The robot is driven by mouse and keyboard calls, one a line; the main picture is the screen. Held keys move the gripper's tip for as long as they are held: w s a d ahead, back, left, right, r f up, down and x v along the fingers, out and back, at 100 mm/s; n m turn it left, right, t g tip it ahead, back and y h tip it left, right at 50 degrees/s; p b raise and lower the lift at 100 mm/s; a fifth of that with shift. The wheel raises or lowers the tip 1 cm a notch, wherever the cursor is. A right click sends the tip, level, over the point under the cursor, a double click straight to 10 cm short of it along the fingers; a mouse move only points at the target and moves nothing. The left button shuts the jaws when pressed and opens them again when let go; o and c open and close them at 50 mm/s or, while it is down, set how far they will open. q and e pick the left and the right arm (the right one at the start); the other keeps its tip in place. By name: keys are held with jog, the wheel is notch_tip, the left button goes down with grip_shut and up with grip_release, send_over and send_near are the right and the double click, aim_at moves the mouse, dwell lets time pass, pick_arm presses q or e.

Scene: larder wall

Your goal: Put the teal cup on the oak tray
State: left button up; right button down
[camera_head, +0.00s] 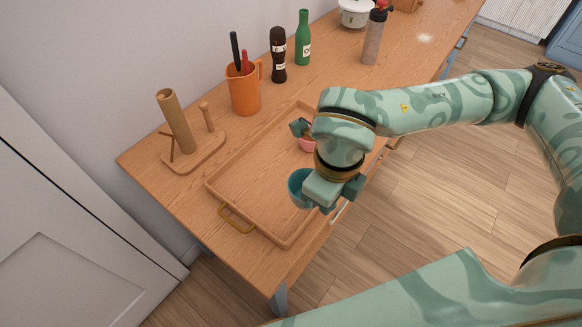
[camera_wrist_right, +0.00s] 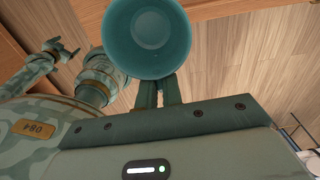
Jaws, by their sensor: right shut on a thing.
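The teal cup (camera_head: 296,187) is in the jaws of my right gripper (camera_head: 316,196), which is shut on it. In the head view the cup appears over the front part of the oak tray (camera_head: 248,180); I cannot tell its height above the tray. In the right wrist view the cup (camera_wrist_right: 149,38) fills the top middle, with the two fingers (camera_wrist_right: 160,92) against it. The tray has a raised rim and a brass handle (camera_head: 236,219). My right wrist hides its right part.
A pink object (camera_head: 307,145) shows partly behind my right wrist. An orange jug (camera_head: 245,92) with utensils and a wooden stand (camera_head: 194,154) are beside the tray. A dark bottle (camera_head: 278,56), green bottle (camera_head: 303,40), red-topped bottle (camera_head: 373,37) and white pot (camera_head: 355,13) stand farther back.

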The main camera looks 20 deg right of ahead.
jog(key=w+a+f, duration=0.1)
jog(key=w+f, duration=0.2)
jog(key=w, duration=0.1)
jog(key=w+a+f+b, duration=0.1)
jog(key=w+f, duration=0.2)
jog(key=w, duration=0.1)
jog(key=w+a+f, duration=0.2)
jog(key=w+f, duration=0.1)
jog(key=w, duration=0.1)
jog(key=shift+w+f, duration=0.1)
jog(key=shift+w, duration=0.2)
jog(key=shift+w+f, duration=0.15)
jog(key=shift+f, duration=0.05)
jog(key=shift+w+f+b, duration=0.1)
jog(key=shift+f+b, duration=0.25)
jog(key=shift+f, duration=1.3)
jog(key=shift+f, duration=0.15)
jog(key=c, duration=1.6)
grip_release()
jog(key=shift+o, duration=0.2)
